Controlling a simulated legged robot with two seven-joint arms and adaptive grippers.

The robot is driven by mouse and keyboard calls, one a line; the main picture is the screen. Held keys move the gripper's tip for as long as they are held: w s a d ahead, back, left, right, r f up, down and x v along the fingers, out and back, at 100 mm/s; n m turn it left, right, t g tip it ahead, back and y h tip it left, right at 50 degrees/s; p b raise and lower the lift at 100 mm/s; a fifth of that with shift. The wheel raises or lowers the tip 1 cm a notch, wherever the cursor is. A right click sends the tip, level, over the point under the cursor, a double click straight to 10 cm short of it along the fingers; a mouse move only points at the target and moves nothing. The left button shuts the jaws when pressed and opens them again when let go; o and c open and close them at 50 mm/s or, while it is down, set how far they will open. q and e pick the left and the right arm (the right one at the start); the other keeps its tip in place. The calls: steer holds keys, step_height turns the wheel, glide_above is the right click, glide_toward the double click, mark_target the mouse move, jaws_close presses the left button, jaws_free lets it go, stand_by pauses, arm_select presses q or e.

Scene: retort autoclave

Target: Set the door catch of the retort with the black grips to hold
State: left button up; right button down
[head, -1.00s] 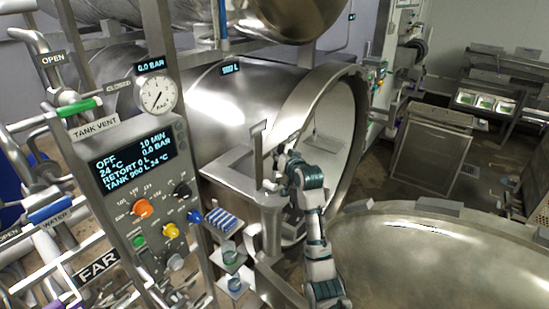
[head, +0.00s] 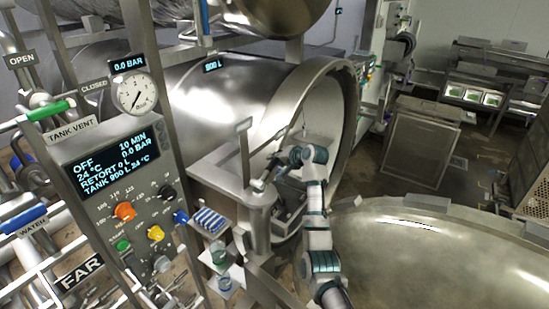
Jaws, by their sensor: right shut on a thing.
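The steel retort (head: 230,95) lies on its side in the middle, its round mouth facing right and open. An upright steel post with a flat top (head: 244,150) stands on the ledge beside the mouth. I cannot make out black grips. My left gripper is not in view.
A control panel (head: 112,185) with a display reading OFF and a gauge (head: 137,93) stand at the left. A small shelf with a blue-striped cloth (head: 209,221) and beakers is below the ledge. A large domed steel surface (head: 440,265) fills the lower right.

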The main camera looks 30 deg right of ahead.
steer(key=shift+d, duration=0.15)
stand_by(0.4)
steer(key=c, duration=1)
jaws_free()
steer(key=shift+f, duration=0.15)
steer(key=shift+o, duration=0.2)
steer(key=shift+w+d+f, duration=0.15)
steer(key=shift+d+f, duration=0.05)
steer(key=shift+d, duration=0.05)
steer(key=v, duration=1.1)
steer(key=shift+s+d+r, duration=0.2)
steer(key=shift+s+d, duration=0.1)
steer(key=shift+d, duration=0.05)
steer(key=shift+a, duration=0.15)
